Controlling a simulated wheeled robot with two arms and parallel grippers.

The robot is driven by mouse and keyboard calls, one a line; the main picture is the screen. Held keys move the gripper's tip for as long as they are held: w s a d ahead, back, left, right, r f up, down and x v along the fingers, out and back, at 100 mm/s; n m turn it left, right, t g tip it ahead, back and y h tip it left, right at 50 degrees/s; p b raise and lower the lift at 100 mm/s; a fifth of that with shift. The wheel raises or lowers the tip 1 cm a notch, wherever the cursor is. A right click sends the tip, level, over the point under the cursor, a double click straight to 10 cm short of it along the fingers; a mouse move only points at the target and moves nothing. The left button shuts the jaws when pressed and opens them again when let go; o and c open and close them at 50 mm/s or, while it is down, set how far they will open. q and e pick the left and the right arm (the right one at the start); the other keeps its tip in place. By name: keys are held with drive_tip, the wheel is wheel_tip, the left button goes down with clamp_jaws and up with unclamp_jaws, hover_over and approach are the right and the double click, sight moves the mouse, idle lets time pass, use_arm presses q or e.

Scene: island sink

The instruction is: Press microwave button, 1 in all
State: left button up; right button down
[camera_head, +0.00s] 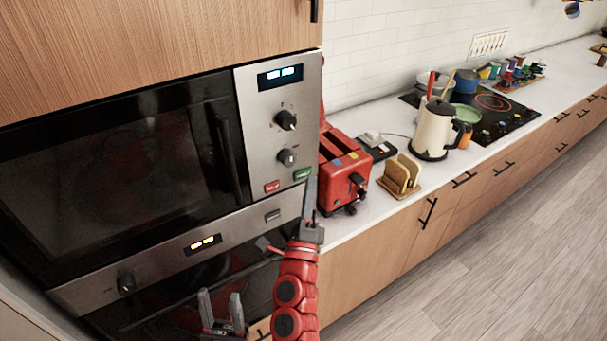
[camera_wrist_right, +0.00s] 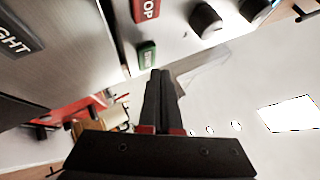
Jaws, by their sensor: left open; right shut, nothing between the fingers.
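The built-in microwave (camera_head: 238,82) is at the left of the head view. Its steel panel has a lit display, two knobs, a red button (camera_head: 272,187) and a green button (camera_head: 302,174). In the wrist view the red STOP button (camera_wrist_right: 146,10) and green button (camera_wrist_right: 147,55) show up close. My right gripper (camera_head: 311,182) is shut and empty, its tips right beside the green button; it also shows in the wrist view (camera_wrist_right: 162,74). I cannot tell whether it touches. My left gripper (camera_head: 220,297) is open and empty, low in front of the oven below.
A red toaster (camera_head: 345,170) stands on the white counter (camera_head: 375,207) just right of the panel. A wooden holder (camera_head: 401,176), a kettle (camera_head: 434,130) and a hob (camera_head: 505,108) are farther along. The floor at the right is clear.

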idle(0.3)
drive_tip(key=shift+w+a+b, duration=0.25)
drive_tip(key=shift+w+b, duration=0.15)
drive_tip(key=shift+b, duration=0.05)
